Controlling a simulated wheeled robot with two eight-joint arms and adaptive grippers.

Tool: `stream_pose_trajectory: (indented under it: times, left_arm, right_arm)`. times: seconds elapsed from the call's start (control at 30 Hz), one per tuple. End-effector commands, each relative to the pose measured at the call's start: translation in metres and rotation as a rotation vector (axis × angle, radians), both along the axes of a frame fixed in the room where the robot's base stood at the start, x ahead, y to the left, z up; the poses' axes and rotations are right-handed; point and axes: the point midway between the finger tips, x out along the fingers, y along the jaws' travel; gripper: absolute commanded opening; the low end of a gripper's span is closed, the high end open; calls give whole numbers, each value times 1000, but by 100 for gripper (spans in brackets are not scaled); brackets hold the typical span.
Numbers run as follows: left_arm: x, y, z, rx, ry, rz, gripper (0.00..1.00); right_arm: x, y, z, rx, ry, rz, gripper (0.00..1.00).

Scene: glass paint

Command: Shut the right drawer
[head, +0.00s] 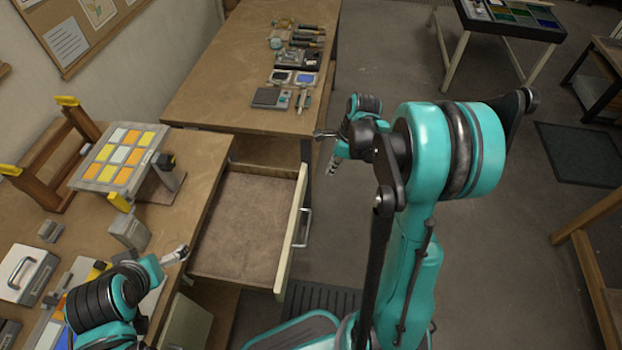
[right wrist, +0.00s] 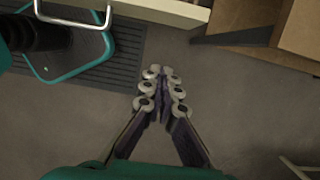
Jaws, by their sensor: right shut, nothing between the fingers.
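The right drawer (head: 240,235) is pulled out from under the workbench, with its empty brown floor showing. Its pale front (head: 291,240) carries a metal handle (head: 304,228), which also shows at the top left of the right wrist view (right wrist: 90,14). My right gripper (head: 332,165) is beyond the drawer front, apart from it and from the handle. In the right wrist view its fingers (right wrist: 160,90) are together and empty, over the floor. My left gripper (head: 176,256) is at the bench edge left of the drawer; its fingers are too small to judge.
A rack with a coloured glass panel (head: 122,155) stands on the bench left of the drawer. Tools (head: 297,58) lie on the far bench top. A pale panel (head: 187,322) shows below the bench. The floor right of the drawer is clear around my arm.

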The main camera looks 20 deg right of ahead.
Motion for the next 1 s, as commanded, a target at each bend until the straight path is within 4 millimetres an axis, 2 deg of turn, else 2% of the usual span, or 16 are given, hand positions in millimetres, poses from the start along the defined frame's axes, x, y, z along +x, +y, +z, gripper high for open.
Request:
stream_pose_trajectory:
  times: [0.5, 0.7, 1.0]
  left_arm:
    - [0, 0, -40, 0, 0, 0, 100]
    - [0, 0, -44, 0, 0, 0, 100]
    - [0, 0, -46, 0, 0, 0, 100]
  right_arm:
    - [14, 21, -99, -1, -2, 5, 0]
    - [30, 45, -94, -1, -2, 7, 0]
    - [36, 53, -92, -3, -2, 4, 0]
